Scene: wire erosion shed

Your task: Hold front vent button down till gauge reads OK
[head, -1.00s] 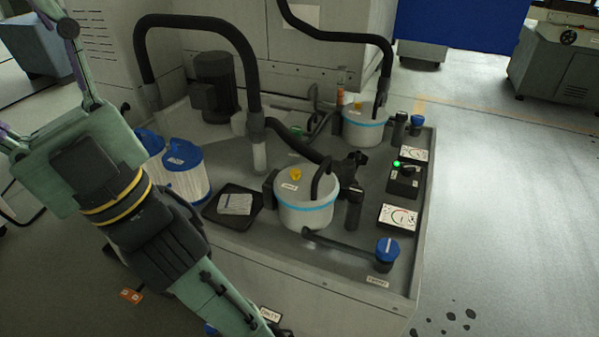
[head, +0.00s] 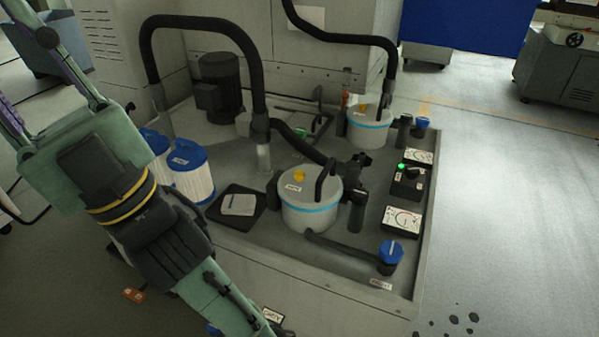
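The front canister (head: 312,213) is pale with a blue band and stands on the skid's deck. The yellow vent button (head: 299,175) sits on its lid, with nothing touching it. The front gauge (head: 402,222) is a white dial plate on the right edge of the deck; its needle and marks are too small to read. My arm crosses the left side of the head view, well left of the canister. My gripper is outside the picture, so its fingers cannot be seen.
A rear canister (head: 368,132) and rear gauge (head: 419,157) stand farther back. A black switch box (head: 407,182) shows a green light. Black hoses arch over the deck. Blue-capped filters (head: 191,172) and a black tray (head: 222,218) lie between my arm and the front canister. A blue-capped valve (head: 391,252) is front right.

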